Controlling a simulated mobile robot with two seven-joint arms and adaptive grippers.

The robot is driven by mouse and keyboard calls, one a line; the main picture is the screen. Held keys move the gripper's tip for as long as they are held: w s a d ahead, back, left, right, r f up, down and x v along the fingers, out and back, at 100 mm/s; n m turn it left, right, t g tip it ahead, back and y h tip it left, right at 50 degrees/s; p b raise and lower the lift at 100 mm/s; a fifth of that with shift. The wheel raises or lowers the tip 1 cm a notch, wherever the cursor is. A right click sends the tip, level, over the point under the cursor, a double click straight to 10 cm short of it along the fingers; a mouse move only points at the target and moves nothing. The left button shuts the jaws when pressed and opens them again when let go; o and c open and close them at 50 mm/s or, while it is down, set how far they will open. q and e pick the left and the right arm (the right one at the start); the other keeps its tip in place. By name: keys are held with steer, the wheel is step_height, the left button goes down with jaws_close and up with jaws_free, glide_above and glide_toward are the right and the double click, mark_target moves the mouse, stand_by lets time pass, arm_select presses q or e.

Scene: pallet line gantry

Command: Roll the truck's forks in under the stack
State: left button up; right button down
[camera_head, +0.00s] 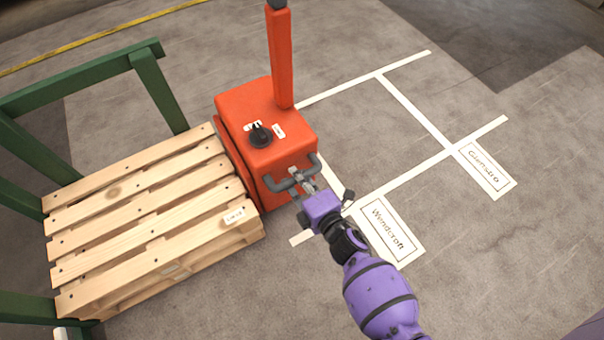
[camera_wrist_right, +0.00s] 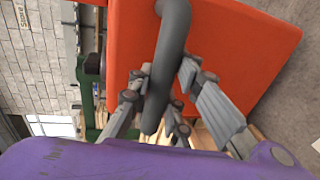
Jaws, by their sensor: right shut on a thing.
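The orange-red pallet truck (camera_head: 265,125) stands right up against the right end of a wooden pallet stack (camera_head: 140,215). It has an upright mast, a black knob on top and a dark grey bar handle (camera_head: 281,185) on its near side. My right gripper (camera_head: 301,180) is shut on this handle. In the right wrist view the handle (camera_wrist_right: 172,50) runs between the gripper's fingers (camera_wrist_right: 165,95), with the orange body behind it. The truck's forks are hidden; I cannot tell how far they reach under the stack. My left gripper is not in view.
A green frame (camera_head: 80,75) stands around the stack's left and far sides. White floor lines mark bays to the right, with a "Wendcroft" label (camera_head: 390,229) and a "Glenstro" label (camera_head: 485,169). The floor at right is clear. A yellow line (camera_head: 100,35) crosses the back.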

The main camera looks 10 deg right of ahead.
steer(key=shift+a, duration=0.15)
steer(key=c, duration=1.6)
jaws_free()
steer(key=o, duration=0.9)
step_height(320, 180, up, 10)
steer(key=shift+w+r, duration=0.15)
steer(key=shift+r, duration=0.25)
steer(key=c, duration=0.6)
steer(key=shift+f, duration=0.15)
steer(key=c, duration=0.3)
steer(key=shift+f, duration=0.15)
